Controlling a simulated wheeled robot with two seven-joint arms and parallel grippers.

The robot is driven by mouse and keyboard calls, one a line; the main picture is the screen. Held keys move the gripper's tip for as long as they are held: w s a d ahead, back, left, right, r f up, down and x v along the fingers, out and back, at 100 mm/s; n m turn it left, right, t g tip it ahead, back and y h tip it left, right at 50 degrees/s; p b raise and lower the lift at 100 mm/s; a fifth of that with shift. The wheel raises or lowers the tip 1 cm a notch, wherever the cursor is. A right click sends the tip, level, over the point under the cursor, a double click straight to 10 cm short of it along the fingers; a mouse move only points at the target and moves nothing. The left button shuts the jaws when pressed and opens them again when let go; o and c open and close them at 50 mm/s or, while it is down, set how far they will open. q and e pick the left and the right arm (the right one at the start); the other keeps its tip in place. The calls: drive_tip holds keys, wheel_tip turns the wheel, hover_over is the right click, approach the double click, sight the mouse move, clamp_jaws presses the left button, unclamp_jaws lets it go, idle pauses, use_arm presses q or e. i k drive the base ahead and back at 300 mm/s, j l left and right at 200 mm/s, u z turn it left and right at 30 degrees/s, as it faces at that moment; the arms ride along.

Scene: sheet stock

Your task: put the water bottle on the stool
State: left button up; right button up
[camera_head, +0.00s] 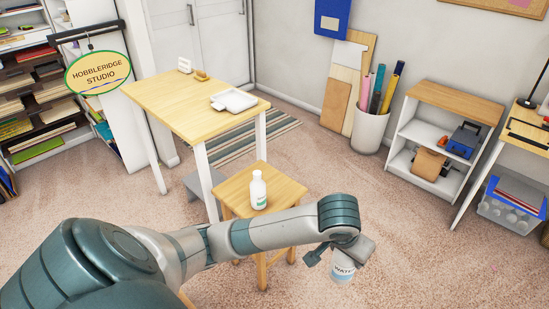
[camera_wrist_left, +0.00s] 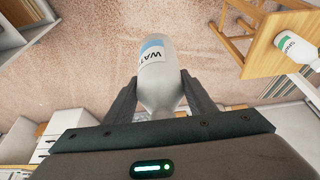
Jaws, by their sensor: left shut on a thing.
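The water bottle (camera_head: 343,271), white with a blue band and dark lettering, is in my left gripper (camera_head: 338,254), to the right of the stool and apart from it. In the left wrist view the bottle (camera_wrist_left: 158,65) sits between the two fingers, which are shut on it. The wooden stool (camera_head: 283,186) stands at mid-picture, partly hidden behind my left arm. A second white bottle with a green label (camera_head: 258,190) stands on the stool top; it also shows in the left wrist view (camera_wrist_left: 297,48). My right gripper is not in view.
A wooden table (camera_head: 160,97) with a white tray (camera_head: 234,101) stands behind the stool. A white bin of rolls (camera_head: 369,130) and a low shelf (camera_head: 455,98) stand at the back right. Carpet around the held bottle is clear. The stool top has bare room around the second bottle.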

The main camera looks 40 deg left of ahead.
sight(238, 189)
drive_tip(key=i+l+u, duration=0.15)
drive_tip(key=i, duration=1.05)
drive_tip(key=i+j+u, duration=0.1)
drive_tip(key=i+u, duration=0.55)
drive_tip(key=u, duration=0.15)
drive_tip(key=i+l+u, duration=0.1)
drive_tip(key=i+u, duration=0.25)
drive_tip(key=i+j+u, duration=0.1)
drive_tip(key=u, duration=0.25)
drive_tip(key=i+u, duration=0.7)
drive_tip(key=u, duration=0.65)
